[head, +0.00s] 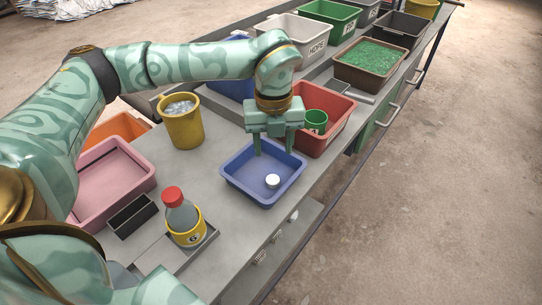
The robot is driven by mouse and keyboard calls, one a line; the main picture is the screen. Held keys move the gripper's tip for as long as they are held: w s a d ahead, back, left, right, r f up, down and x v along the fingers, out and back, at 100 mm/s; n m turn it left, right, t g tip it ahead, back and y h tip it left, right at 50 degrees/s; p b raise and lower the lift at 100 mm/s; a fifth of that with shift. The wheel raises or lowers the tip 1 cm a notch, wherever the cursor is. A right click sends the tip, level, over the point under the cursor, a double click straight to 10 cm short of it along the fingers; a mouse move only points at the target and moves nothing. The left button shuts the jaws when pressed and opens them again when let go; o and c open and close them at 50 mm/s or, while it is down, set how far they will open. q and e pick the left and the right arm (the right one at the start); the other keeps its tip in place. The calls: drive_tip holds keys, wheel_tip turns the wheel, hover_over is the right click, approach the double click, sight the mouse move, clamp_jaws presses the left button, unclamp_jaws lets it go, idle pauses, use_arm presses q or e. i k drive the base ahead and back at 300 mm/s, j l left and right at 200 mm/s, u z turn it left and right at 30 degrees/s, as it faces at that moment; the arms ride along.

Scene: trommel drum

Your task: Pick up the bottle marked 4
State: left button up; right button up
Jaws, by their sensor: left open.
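A clear grey bottle (181,215) with a red cap stands upright on a grey plate at the lower middle left. Its lower part is yellow and carries a small round mark that looks like a 6, too small to be sure. I see no bottle clearly marked 4. My left gripper (273,148) points down, open, with its fingertips over the far part of a blue tray (236,185). It is well to the upper right of the bottle and holds nothing that I can see. A white round piece (272,181) lies in the tray. My right gripper is out of view.
A yellow bucket (183,128) stands behind the bottle, a pink tray (78,205) to its left. A red bin (335,130) holding a green cup (316,121) is close right of the gripper. A brown bin (345,75) holds green bits. Bare counter lies between bottle and blue tray.

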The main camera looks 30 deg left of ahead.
sight(121, 278)
drive_tip(key=k+l, duration=0.75)
drive_tip(key=l, duration=0.25)
